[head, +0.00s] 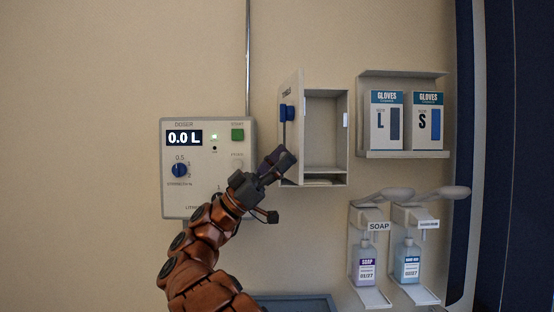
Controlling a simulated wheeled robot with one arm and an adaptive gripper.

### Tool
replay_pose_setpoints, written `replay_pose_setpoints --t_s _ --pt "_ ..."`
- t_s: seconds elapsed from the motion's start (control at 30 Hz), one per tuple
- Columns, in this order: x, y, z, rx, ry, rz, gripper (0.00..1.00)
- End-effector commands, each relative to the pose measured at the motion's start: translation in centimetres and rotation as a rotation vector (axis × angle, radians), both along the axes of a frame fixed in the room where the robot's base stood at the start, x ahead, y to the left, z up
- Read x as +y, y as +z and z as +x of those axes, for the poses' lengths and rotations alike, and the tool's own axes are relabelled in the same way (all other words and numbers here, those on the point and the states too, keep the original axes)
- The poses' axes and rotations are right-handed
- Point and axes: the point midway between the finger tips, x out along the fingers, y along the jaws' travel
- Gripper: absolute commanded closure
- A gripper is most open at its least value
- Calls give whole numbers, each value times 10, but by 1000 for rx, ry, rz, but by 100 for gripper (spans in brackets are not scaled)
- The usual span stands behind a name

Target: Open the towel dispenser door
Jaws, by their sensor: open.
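The towel dispenser (343,150) is a pale box on the wall at the middle of the head view. Its door (294,150) stands swung out on the left side, so the inside shows. A blue handle (287,113) is on the door's face. The inside looks mostly empty, with something flat near the bottom. My gripper (282,156) is open, at the lower left of the door, below the blue handle. It overlaps the door's lower edge in the picture; whether it touches the door, I cannot tell.
A doser panel (208,195) hangs left of the dispenser, partly behind my arm. A shelf (403,74) with two glove boxes (386,120) is to the right. Below it are two lever dispensers with a soap bottle (367,266) and a blue bottle (407,262). A blue tray-like edge (300,302) is at the bottom.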

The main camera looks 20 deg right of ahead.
Motion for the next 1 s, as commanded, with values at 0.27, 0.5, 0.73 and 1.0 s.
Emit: replay_pose_setpoints --t_s 0.27,0.5,0.73,1.0 --pt "3 -5 3 -2 -2 0 40" --pt "21 -9 15 0 -1 -2 40" --pt "41 -9 24 -1 4 1 40" --pt "62 -9 33 -2 2 2 40"
